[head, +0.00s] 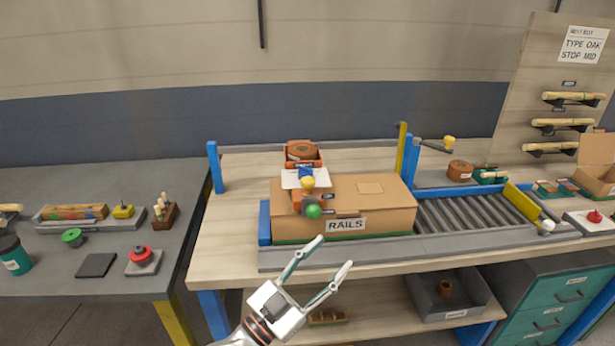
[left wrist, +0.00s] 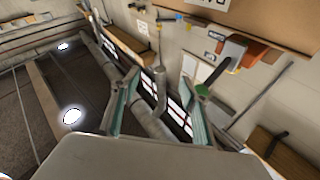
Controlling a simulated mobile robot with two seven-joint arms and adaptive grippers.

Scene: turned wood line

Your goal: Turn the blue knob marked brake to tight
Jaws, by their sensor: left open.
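A small blue part (head: 305,171) shows at the white plate (head: 290,180) above the RAILS carton, partly behind a yellow knob (head: 308,184). It may be the blue brake knob; I cannot read a brake or tight marking, nor how it is turned. A green ball-shaped knob (head: 313,212) sits lower, in front of the carton. My left gripper (head: 335,253) is open and empty, in front of the bench edge, below and right of these knobs and apart from them. Its spread fingers also show in the left wrist view (left wrist: 165,88). My right gripper is not in view.
The RAILS carton (head: 390,213) stands on the bench beside a roller conveyor (head: 460,212). A grey table (head: 60,275) at left holds a red button (head: 139,253) and other parts. Yellow and blue posts (head: 403,150) rise behind the carton. Drawers (head: 555,300) stand lower right.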

